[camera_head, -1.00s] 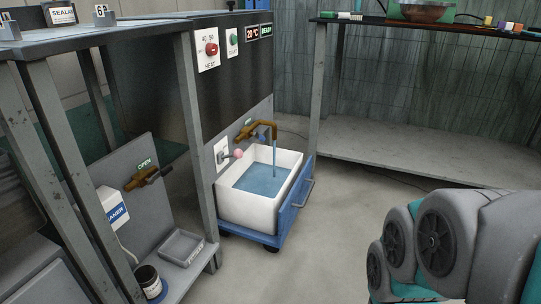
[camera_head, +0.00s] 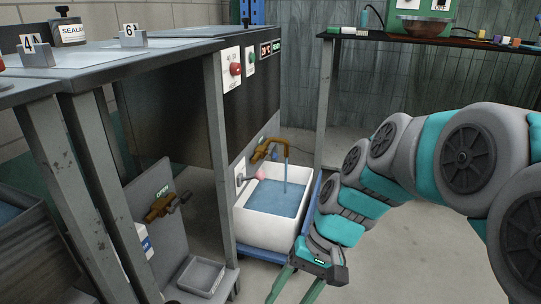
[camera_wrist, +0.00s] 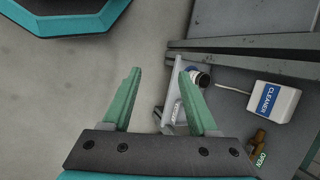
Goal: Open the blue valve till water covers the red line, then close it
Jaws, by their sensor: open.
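A white basin (camera_head: 243,224) stands on a blue cart below a brass tap (camera_head: 262,149), in the middle of the head view. A stream of water (camera_head: 286,172) runs from the tap into the pool (camera_head: 275,197) in the basin. A small blue part at the tap, likely the blue valve (camera_head: 275,155), is too small to read clearly. I cannot make out a red line. My gripper (camera_head: 292,285) is open and empty, in front of the basin and apart from the tap. In the wrist view its fingers (camera_wrist: 159,75) are spread above the floor.
A second brass tap (camera_head: 160,207) marked OPEN sits on a panel to the left, above a grey tray (camera_head: 201,276). A cleaner box (camera_wrist: 273,101) is by the rack. A steel table leg (camera_head: 218,150) stands left of the basin. Floor at right is clear.

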